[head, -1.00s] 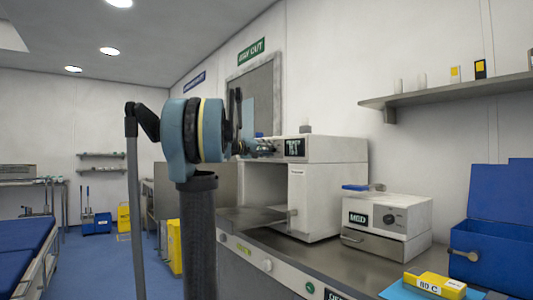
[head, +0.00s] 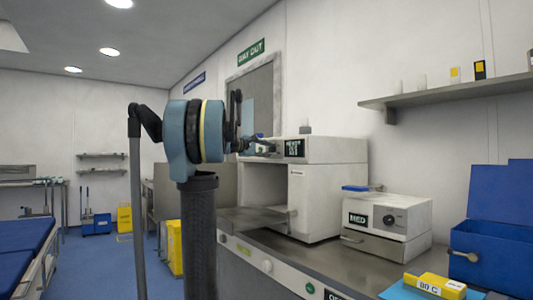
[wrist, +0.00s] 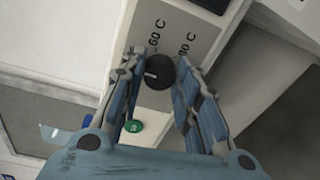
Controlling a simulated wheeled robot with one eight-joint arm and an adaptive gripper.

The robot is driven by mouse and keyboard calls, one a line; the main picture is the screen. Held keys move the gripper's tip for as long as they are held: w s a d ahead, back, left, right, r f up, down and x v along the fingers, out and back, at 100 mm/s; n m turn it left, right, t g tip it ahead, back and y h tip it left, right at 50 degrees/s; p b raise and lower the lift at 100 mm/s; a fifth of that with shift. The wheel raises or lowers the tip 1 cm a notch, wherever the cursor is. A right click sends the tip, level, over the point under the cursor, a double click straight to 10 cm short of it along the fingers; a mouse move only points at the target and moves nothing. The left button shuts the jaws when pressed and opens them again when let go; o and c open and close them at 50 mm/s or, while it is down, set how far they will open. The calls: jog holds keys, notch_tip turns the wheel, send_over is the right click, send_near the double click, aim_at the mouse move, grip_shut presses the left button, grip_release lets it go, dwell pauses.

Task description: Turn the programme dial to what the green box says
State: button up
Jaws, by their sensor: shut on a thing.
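The programme dial (wrist: 159,72) is a round black knob on a pale panel in the wrist view. A pale mark shows on its left part. Labels "60 C" and what looks like "90 C" or "80 C" stand above it. My gripper (wrist: 158,65) has one finger on each side of the dial and is shut on it. In the head view my gripper (head: 260,147) is at the front of the white machine (head: 320,195), left of its dark display (head: 294,148); the dial is hidden there. No green box shows; a yellow box (head: 430,284) labelled "80 C" lies at the front right.
A smaller white unit (head: 400,217) and an open blue case (head: 492,250) stand right of the machine on the counter. A shelf (head: 450,92) hangs above. The machine's front compartment is open.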

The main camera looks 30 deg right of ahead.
jog(key=shift+w+f+n, duration=0.1)
jog(key=shift+n, duration=0.2)
dwell(0.4)
jog(key=o, duration=1.1)
jog(key=shift+c, duration=0.2)
jog(key=shift+a, duration=0.15)
jog(key=s+a, duration=0.1)
jog(key=a, duration=1)
jog(key=shift+s+a+r, duration=0.15)
jog(key=shift+a+r, duration=0.2)
jog(key=shift+r, duration=0.1)
